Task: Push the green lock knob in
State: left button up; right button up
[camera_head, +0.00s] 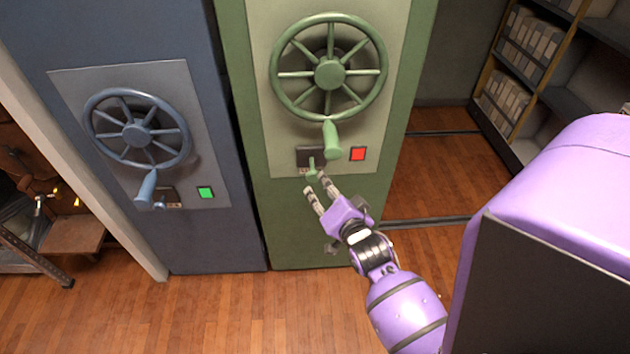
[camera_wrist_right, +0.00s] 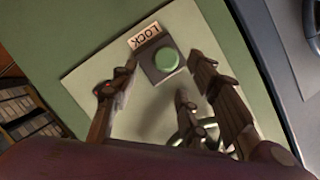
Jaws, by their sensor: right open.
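The green lock knob (camera_head: 312,167) sticks out from a dark plate low on the green cabinet's panel, below the handwheel. In the right wrist view the round green knob (camera_wrist_right: 167,60) sits on its dark plate beside a LOCK label (camera_wrist_right: 145,35). My right gripper (camera_head: 316,184) is open and empty, its fingertips just below and close to the knob in the head view. In the wrist view its fingers show on both sides of the knob. I cannot tell whether they touch the plate. My left gripper is out of view.
A green handwheel (camera_head: 330,72) with a downward handle (camera_head: 330,140) is above the knob. Wood floor (camera_head: 200,315) is clear in front.

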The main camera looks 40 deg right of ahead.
aim_at(317, 179)
jog(key=x, duration=0.5)
jog(key=shift+w+d, duration=0.15)
jog(key=shift+w, duration=0.5)
jog(key=c, duration=0.5)
grip_shut()
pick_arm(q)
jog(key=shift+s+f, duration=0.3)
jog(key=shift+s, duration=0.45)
pick_arm(e)
jog(key=shift+f, duration=0.1)
